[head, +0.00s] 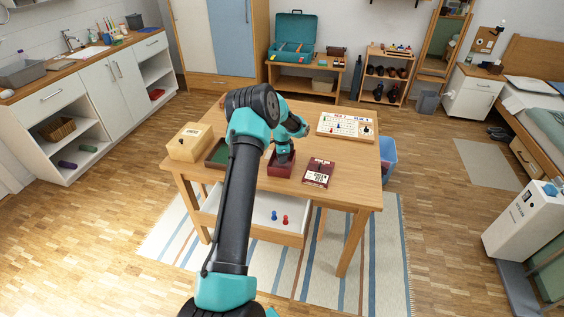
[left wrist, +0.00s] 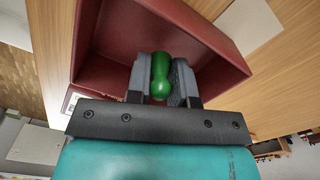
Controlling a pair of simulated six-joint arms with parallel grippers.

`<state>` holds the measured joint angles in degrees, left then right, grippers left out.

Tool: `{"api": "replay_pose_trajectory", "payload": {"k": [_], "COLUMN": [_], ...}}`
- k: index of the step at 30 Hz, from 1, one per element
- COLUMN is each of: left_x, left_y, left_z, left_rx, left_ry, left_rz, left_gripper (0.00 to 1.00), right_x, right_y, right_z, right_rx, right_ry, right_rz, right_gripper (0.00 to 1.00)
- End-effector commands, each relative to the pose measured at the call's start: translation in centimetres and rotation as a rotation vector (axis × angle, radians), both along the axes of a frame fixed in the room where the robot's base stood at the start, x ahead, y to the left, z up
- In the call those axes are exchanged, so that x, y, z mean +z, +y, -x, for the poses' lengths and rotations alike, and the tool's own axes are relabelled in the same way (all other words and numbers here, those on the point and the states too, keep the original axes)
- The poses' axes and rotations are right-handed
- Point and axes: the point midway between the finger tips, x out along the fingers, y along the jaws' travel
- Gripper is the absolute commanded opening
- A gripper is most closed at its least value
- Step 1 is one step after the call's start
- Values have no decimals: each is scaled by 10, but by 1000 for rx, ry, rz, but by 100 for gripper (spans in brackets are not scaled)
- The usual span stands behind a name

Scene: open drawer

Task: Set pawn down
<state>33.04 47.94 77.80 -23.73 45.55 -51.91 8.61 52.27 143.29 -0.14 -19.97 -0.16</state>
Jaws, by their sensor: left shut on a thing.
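In the left wrist view a green pawn (left wrist: 161,72) sits between the two fingers of my left gripper (left wrist: 162,85), which is shut on it. The gripper and pawn are over the opening of a dark red open box (left wrist: 110,35), whose walls surround them. In the head view my left gripper (head: 284,157) reaches down into the same red box (head: 281,170) on the table. The pawn is hidden there by the gripper. I cannot tell whether the pawn touches the box floor. My right gripper is not in view.
On the wooden table (head: 345,185) are a light wooden box (head: 189,143), a green-lined tray (head: 217,153), a dark red lid (head: 318,173) and a game board (head: 346,127). The open white drawer (head: 255,217) below holds a blue pawn (head: 274,215) and a red pawn (head: 285,219).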

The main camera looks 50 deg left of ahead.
Motion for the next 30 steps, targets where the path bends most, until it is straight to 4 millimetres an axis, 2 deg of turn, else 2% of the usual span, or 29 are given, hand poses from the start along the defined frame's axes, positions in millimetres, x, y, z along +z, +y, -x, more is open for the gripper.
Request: {"api": "replay_pose_trajectory", "payload": {"k": [4, 16, 17, 18, 24, 30], "left_x": [-18, -23, -23, -23, -23, -22], "left_y": [0, 0, 0, 0, 0, 0], "left_z": [0, 0, 0, 0, 0, 0], "left_rx": [0, -1, -1, -1, -1, -1], "left_ry": [1, 0, -1, -1, -1, -1], "left_rz": [1, 0, -1, -1, -1, -1], "left_gripper": [0, 0, 24, 28, 46, 46], "right_x": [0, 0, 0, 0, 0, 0], "right_y": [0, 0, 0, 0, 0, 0], "right_z": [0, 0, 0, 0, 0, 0], "right_rx": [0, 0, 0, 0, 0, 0], "right_ry": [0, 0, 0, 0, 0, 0], "right_rz": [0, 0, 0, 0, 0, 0], "right_gripper": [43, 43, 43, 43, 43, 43]}}
